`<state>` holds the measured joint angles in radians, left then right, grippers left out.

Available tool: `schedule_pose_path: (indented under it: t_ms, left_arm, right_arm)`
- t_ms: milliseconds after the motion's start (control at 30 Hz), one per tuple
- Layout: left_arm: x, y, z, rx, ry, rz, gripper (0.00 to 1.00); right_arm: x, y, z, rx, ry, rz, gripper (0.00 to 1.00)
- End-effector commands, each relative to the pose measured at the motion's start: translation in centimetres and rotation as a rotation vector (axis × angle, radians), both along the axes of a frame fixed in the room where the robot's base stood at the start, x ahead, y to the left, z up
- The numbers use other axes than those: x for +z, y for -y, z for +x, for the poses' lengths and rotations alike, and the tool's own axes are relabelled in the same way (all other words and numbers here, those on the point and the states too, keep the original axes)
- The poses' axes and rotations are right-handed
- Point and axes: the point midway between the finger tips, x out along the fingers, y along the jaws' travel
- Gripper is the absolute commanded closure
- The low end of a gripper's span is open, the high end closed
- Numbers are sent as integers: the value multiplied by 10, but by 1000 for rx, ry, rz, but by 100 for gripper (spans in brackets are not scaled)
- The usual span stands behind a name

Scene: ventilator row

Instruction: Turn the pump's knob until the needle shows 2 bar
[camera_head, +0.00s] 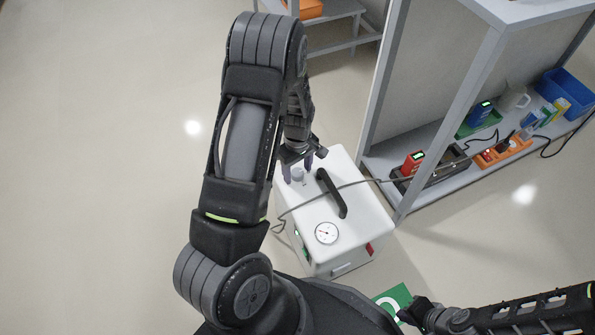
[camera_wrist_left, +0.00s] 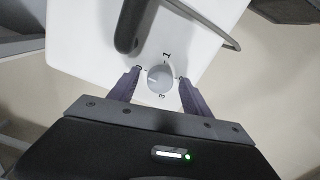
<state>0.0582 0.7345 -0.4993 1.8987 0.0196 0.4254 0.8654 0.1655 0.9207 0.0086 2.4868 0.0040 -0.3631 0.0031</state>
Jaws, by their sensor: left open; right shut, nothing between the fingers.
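The white pump (camera_head: 350,205) stands on the floor, with a black handle (camera_head: 331,193) and a round gauge (camera_head: 326,233) on top. The gauge has a red needle pointing roughly left; its figures are too small to read. The pale grey knob (camera_head: 298,174) is at the pump's far end; in the left wrist view the knob (camera_wrist_left: 160,79) has printed numbers around it. My left gripper (camera_head: 298,167) is open, its fingers on either side of the knob; I cannot tell whether they touch it. My right gripper (camera_head: 408,315) is shut and empty at the lower right.
A grey cable crosses the pump's top towards a shelf unit (camera_head: 435,190) on the right. Its low shelf holds an orange power strip (camera_head: 503,152), a red device (camera_head: 414,162) and a blue bin (camera_head: 566,92). A green floor sign (camera_head: 401,294) lies near my right gripper.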

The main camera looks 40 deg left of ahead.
Motion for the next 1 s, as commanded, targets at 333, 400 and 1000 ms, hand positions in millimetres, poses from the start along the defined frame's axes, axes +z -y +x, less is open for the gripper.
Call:
schedule_pose_path:
  t_ms: [333, 400, 1000]
  left_arm:
    - [0, 0, 0, 0, 0, 0, 51]
    - [0, 0, 0, 0, 0, 0, 57]
    - [0, 0, 0, 0, 0, 0, 100]
  right_arm:
    - [0, 0, 0, 0, 1, 0, 100]
    - [0, 0, 0, 0, 1, 0, 100]
    - [0, 0, 0, 0, 0, 0, 100]
